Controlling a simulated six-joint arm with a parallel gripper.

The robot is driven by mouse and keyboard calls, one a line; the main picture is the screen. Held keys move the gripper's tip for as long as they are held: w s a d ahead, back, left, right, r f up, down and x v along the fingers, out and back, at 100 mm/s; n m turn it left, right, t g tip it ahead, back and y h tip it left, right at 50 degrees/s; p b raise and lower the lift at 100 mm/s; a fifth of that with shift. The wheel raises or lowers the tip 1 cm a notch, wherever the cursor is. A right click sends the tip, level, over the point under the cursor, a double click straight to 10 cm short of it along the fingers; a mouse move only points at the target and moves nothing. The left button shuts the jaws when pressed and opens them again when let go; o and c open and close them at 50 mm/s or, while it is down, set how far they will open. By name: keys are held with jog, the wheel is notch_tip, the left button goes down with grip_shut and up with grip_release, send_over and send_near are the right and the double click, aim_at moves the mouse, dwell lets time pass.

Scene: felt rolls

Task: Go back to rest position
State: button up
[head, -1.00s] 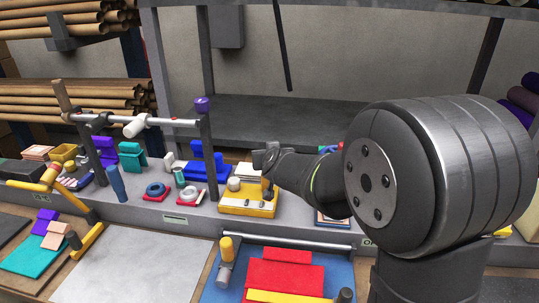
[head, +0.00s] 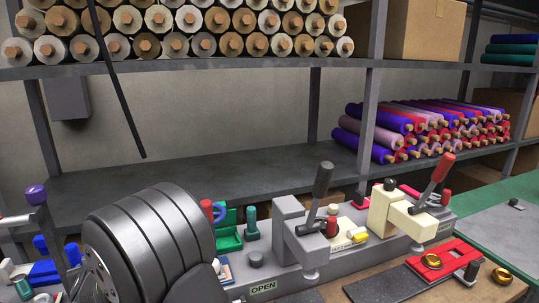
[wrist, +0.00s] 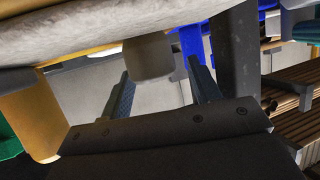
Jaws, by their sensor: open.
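My gripper (wrist: 159,68) shows in the wrist view with its two dark fingers spread apart. Nothing is clamped between them. A pale, rounded cylinder end (wrist: 148,58) hangs in line with the gap, beyond or near the fingertips; I cannot tell how far off it is. In the head view only a large dark joint of my arm shows at the lower left, and my gripper is out of that view.
The head view shows lever presses (head: 300,235), a cardboard box (head: 425,28) and stacked felt rolls (head: 385,120). The middle shelf (head: 230,165) is mostly bare.

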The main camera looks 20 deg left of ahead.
notch_tip(320, 180, down, 2)
jog(key=shift+f, duration=0.1)
dwell(0.4)
